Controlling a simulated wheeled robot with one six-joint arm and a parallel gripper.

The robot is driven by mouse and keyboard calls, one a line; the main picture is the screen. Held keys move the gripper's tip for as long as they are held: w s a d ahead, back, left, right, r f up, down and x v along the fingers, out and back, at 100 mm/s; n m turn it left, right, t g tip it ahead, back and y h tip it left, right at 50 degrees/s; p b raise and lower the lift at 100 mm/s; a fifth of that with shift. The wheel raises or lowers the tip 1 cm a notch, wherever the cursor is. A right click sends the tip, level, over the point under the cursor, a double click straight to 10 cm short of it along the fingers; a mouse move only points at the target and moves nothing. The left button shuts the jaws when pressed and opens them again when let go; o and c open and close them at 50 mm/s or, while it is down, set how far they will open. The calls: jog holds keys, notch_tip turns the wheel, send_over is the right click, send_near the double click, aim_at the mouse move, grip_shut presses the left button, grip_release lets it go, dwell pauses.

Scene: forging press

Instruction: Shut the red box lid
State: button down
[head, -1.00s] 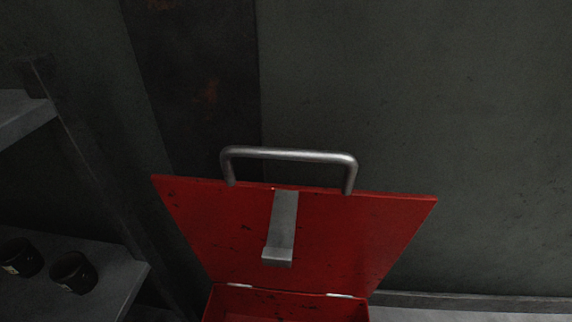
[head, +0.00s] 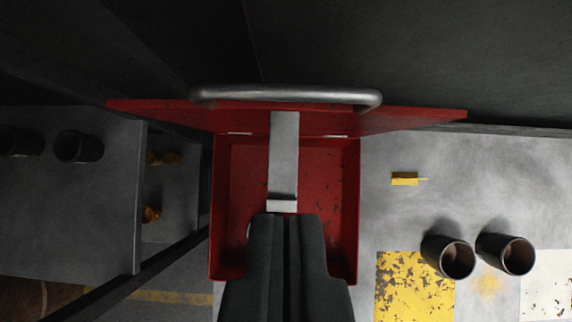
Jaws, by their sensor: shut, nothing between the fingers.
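The red box (head: 340,190) stands open below me, seen from above in the head view. Its red lid (head: 420,118) is raised and stands roughly upright at the back edge, on two small hinges. A grey metal handle (head: 290,95) runs along the lid's top edge. A grey latch strap (head: 284,150) hangs from the lid's inner side and shows over the box opening. My gripper (head: 286,217) is shut and empty, with its fingertips over the box opening just below the strap's end in the picture. It hides part of the box's front. I cannot tell whether it touches the strap.
On the grey table (head: 390,150) at right are a small yellow object (head: 405,179), two dark cups (head: 448,257), a worn yellow patch (head: 410,290) and a white patch (head: 548,285). A shelf (head: 70,210) with dark cups (head: 78,147) stands at left. A dark wall rises behind the lid.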

aim_at(286, 175)
jog(key=shift+w+d+f+g, duration=0.1)
jog(key=shift+w+f+g, duration=0.2)
jog(key=shift+w, duration=0.2)
jog(key=shift+w+f+g, duration=0.2)
jog(key=shift+w+g, duration=0.1)
jog(key=shift+w, duration=0.15)
jog(key=x, duration=0.9)
jog(key=shift+f, duration=0.25)
jog(key=shift+s+f, duration=0.1)
jog(key=shift+f, duration=0.15)
jog(key=shift+s+a+f, duration=0.1)
jog(key=shift+s+a, duration=0.05)
jog(key=shift+s, duration=0.7)
jog(key=shift+s+a+f, duration=0.1)
jog(key=shift+s+a, duration=0.1)
jog(key=shift+s, duration=0.65)
jog(key=shift+s, duration=0.1)
